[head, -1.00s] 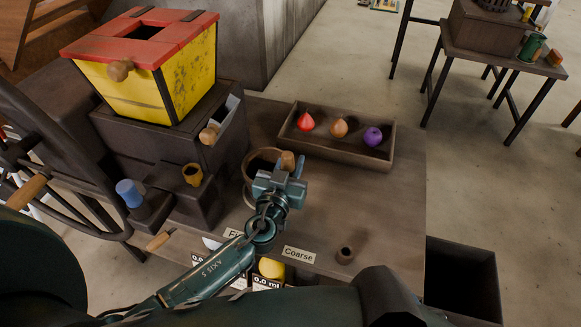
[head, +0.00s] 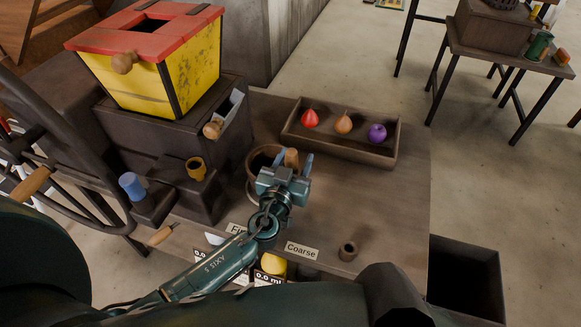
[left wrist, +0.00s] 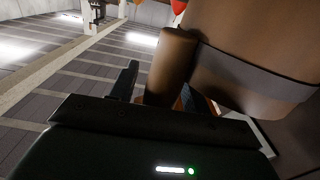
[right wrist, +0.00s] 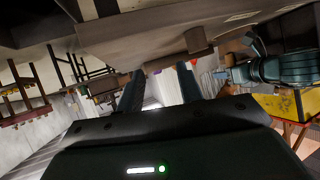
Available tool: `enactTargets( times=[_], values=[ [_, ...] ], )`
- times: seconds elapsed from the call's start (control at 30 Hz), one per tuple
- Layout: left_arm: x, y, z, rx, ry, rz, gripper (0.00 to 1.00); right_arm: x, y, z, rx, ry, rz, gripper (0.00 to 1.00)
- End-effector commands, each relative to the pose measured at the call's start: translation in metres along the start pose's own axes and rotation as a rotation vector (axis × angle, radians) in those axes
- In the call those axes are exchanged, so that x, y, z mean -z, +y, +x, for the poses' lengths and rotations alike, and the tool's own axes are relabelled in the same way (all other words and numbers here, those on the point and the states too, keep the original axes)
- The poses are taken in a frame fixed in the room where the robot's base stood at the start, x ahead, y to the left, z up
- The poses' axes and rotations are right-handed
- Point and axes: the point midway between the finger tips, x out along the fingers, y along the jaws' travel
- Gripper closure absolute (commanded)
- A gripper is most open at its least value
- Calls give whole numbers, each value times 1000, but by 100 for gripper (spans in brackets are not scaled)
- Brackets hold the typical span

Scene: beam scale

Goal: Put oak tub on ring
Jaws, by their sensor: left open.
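The oak tub (head: 262,158) is a round brown vessel with a stubby wooden handle (head: 291,157), standing at the left part of the workbench. A pale ring (head: 249,194) shows as an arc at its near left edge; the tub and my gripper hide the rest, so I cannot tell how well they line up. My left gripper (head: 291,167) is open at the handle. In the left wrist view, the handle (left wrist: 174,62) rises beside the fingers and the banded tub (left wrist: 265,60) fills the right. My right gripper (right wrist: 158,88) is open and empty in the right wrist view.
A yellow hopper with a red lid (head: 150,65) stands on a dark machine at left, with a wheel beside it. A wooden tray (head: 342,148) holds red, orange and purple pieces.

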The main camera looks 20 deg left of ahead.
Motion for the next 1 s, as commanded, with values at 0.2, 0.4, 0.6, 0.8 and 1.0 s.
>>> enactTargets(
  times=[0.2,0.4,0.6,0.8,1.0],
  values=[
    [0,0,-25,-1,-2,-1,52,-6,0,1,2,-9,-8,64],
    [-2,0,-71,-1,-3,-1,52,-16,0,7,8,-9,9,64],
    [0,0,-105,-1,-1,0,52,-14,-1,9,16,12,31,64],
    [-1,-1,-121,2,-17,0,52,-13,0,10,13,21,49,64],
    [-32,-5,-140,-2,-202,-2,52,-13,-1,10,13,20,52,64]
  ],
)
